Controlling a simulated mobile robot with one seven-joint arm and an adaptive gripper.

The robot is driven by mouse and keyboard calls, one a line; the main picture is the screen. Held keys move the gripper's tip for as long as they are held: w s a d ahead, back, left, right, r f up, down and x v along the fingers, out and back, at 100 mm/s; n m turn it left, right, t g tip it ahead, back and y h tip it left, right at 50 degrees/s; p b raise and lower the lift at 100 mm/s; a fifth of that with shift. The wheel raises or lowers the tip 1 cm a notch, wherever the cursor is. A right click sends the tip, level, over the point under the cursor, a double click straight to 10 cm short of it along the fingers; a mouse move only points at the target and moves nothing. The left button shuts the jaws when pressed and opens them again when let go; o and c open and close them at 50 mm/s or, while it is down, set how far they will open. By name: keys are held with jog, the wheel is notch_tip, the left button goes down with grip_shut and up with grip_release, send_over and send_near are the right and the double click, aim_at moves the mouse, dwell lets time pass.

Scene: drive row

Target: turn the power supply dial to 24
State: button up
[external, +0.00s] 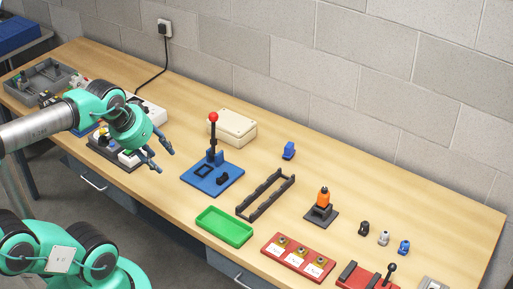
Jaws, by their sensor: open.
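A white box (152,108) with a black cord running to the wall stands behind my gripper on the bench; it appears to be the power supply. My arm hides much of it, and I cannot make out its dial or any numbers. My gripper (166,161) is open and empty, in front and to the right of this box. Its two blue-grey fingers are apart and point down to the right, over the left half of the bench. I cannot tell their exact height.
A dark base with white parts (124,165) lies below my gripper. To the right stand a blue press with a red knob (213,117), a beige box (233,126) and a green tray (224,227). Bare bench top lies between them. A wall socket (164,28) holds the cord's plug.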

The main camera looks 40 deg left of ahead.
jog(key=shift+w, duration=0.1)
jog(key=w+a+r+n+g+p, duration=0.1)
jog(key=w+a+r+n+p, duration=0.2)
jog(key=w, duration=0.4)
jog(key=w+a+r+n+p, duration=0.25)
jog(key=w+a+r, duration=0.2)
jog(key=w, duration=0.25)
jog(key=w+a+r+n+g+p, duration=0.15)
jog(key=w+a+n+p, duration=0.4)
jog(key=w+a, duration=0.85)
jog(key=w+a+f+n+g+p, duration=0.1)
jog(key=w+a+f+p, duration=0.15)
jog(key=a, duration=0.25)
jog(key=w+a+f+n+p, duration=0.2)
jog(key=w+a, duration=0.2)
jog(key=a, duration=0.1)
jog(key=w+a+f+n+g+p, duration=0.1)
jog(key=w+a+f+p, duration=0.15)
jog(key=a, duration=0.35)
jog(key=w+a+f+n+p, duration=0.2)
jog(key=a+f+n+p, duration=0.2)
jog(key=a+f, duration=1)
jog(key=a, duration=0.2)
jog(key=shift+a+n+g+p, duration=0.3)
jog(key=shift+n+g+p, duration=0.05)
jog(key=shift+n, duration=0.05)
